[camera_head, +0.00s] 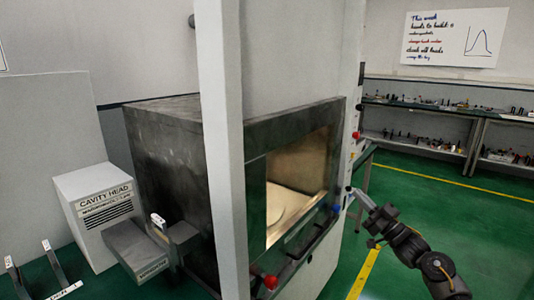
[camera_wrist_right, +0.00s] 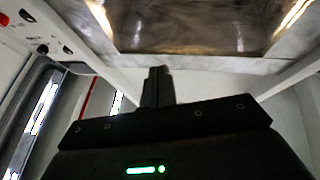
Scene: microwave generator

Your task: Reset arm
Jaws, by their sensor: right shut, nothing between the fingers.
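My right arm comes in from the lower right in the head view. Its gripper (camera_head: 356,194) is beside the right front edge of the dark metal microwave generator (camera_head: 165,150). The jaws are closed and hold nothing. In the wrist view the closed fingers (camera_wrist_right: 157,74) point toward the machine's lit window (camera_wrist_right: 190,25). I cannot tell whether the fingertips touch the panel. My left gripper is not in view.
A pale upright post (camera_head: 222,130) stands in front of the generator. A red knob (camera_head: 271,282) and a blue knob (camera_head: 336,208) sit along its front. A box labelled "cavity head" (camera_head: 95,210) stands at left. Green floor (camera_head: 480,230) is open at right, with shelves (camera_head: 440,115) behind.

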